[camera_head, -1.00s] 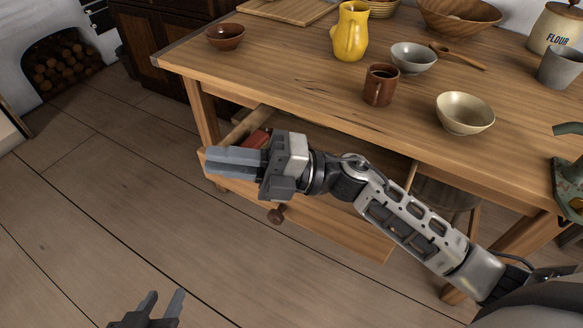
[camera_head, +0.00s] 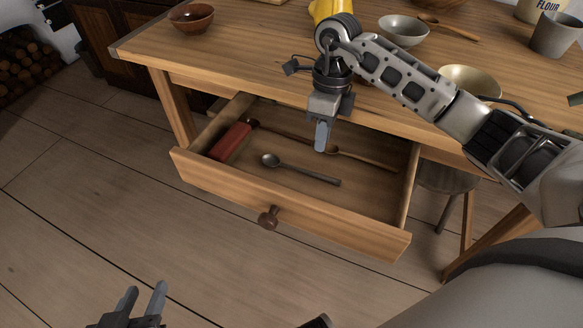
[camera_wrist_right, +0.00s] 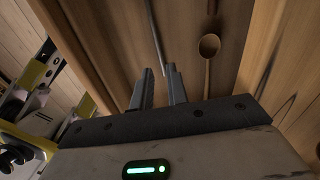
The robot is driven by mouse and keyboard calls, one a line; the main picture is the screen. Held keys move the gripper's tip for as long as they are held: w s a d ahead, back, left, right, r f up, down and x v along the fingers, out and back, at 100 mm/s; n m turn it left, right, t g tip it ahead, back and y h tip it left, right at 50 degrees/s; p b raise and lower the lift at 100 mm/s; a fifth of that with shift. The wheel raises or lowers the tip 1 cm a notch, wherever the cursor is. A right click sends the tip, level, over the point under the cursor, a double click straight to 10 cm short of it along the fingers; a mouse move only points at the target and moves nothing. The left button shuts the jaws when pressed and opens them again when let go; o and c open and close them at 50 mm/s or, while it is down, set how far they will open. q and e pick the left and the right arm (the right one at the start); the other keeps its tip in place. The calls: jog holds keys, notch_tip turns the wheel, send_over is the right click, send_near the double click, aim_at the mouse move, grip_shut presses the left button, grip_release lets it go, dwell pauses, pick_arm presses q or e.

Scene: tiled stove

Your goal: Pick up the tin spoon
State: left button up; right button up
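The tin spoon (camera_head: 301,169) lies in the open drawer (camera_head: 290,215), its grey bowl to the left and its handle to the right. My right gripper (camera_head: 321,150) points down over the drawer, its fingertips appearing just behind the spoon's handle in the head view. In the right wrist view its two fingers (camera_wrist_right: 160,85) stand apart with nothing between them. A thin grey handle (camera_wrist_right: 156,38), apparently the tin spoon's, runs just beyond the fingertips there. My left gripper (camera_head: 145,300) is open and empty, low over the floor at the bottom left.
A red box (camera_head: 231,142) lies at the drawer's left. Bowls (camera_head: 404,30) and a yellow jug stand on the table (camera_head: 230,60) above.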

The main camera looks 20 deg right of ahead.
aim_at(318, 174)
jog(key=f, duration=0.3)
jog(key=shift+s+a, duration=0.2)
jog(key=shift+a, duration=0.05)
jog(key=f, duration=0.2)
jog(key=s+f, duration=0.1)
jog(key=f, duration=0.2)
jog(key=shift+a+b, duration=0.2)
jog(key=shift+b, duration=0.1)
grip_shut()
